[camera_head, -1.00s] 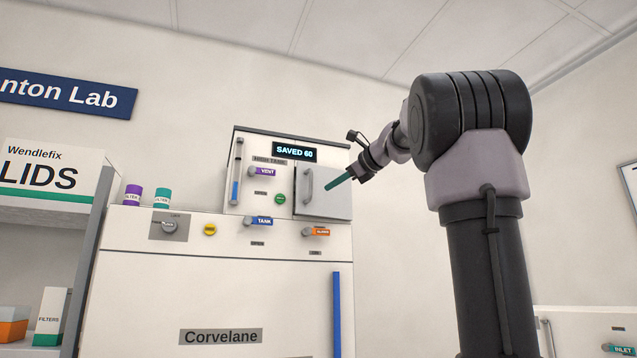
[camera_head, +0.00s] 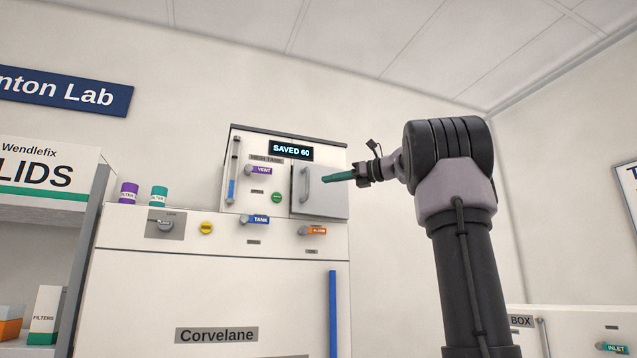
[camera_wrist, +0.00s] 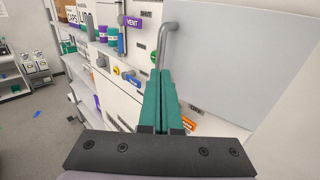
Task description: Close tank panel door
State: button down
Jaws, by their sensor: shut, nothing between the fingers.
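The tank panel door (camera_head: 325,195) is a grey-white panel with a bar handle (camera_head: 304,184) at its left edge, at the upper right of the white Corvelane machine (camera_head: 120,270). In the head view it looks nearly flush, perhaps slightly ajar; I cannot tell exactly. In the wrist view the door (camera_wrist: 235,60) fills the upper right, with its curved handle (camera_wrist: 167,38) left of it. My gripper (camera_head: 327,178), with green fingers, is shut and empty. It is in front of the door, just right of the handle in the head view. Whether the fingertips touch the door is unclear.
Left of the door are a purple VENT valve (camera_head: 262,170), a green button (camera_head: 277,198) and a level gauge (camera_head: 233,170). Below are a blue TANK valve (camera_head: 257,219) and an orange valve (camera_head: 315,230). Filter bottles (camera_head: 158,195) stand on the ledge. A shelf is at left.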

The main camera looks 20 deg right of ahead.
aim_at(311, 183)
jog(key=shift+x, duration=2.25)
jog(key=w, duration=0.1)
jog(key=w+a, duration=0.1)
jog(key=shift+w+a, duration=0.3)
jog(key=shift+w, duration=0.1)
jog(key=shift+s+r, duration=0.1)
